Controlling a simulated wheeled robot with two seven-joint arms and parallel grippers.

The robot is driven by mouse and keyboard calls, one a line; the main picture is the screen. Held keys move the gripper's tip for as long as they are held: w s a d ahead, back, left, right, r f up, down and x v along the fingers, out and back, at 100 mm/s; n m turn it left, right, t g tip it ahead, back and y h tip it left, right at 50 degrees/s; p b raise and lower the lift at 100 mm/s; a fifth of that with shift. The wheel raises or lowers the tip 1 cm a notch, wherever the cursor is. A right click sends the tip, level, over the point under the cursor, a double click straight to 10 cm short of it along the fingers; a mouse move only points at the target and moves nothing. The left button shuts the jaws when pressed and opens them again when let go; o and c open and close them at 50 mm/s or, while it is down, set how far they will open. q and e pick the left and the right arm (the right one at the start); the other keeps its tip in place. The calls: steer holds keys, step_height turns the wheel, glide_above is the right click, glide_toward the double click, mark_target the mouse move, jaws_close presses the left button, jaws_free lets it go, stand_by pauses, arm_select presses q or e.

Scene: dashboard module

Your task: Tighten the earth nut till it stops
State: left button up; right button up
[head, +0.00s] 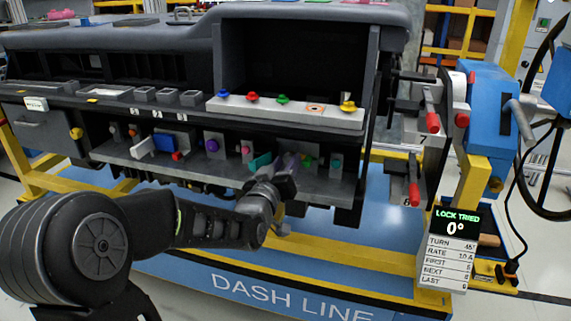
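My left gripper (283,176) is at the lower ledge of the dashboard module, right of its middle, with my arm coming in from the left. Its fingertips are small, dark and partly hidden, so I cannot tell whether they are open or on anything. My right gripper is not in view.
The dashboard module (170,68) overhangs the lower ledge (327,186). Colored knobs line the upper shelf (225,105). Red-handled clamps (432,118) stand at the right. A display (456,224) reads "LOCK TRIED 0°" above a card. Blue floor with yellow rails lies below.

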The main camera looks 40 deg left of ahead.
arm_select(q)
steer(key=shift+c, duration=0.2)
jaws_close()
stand_by(0.5)
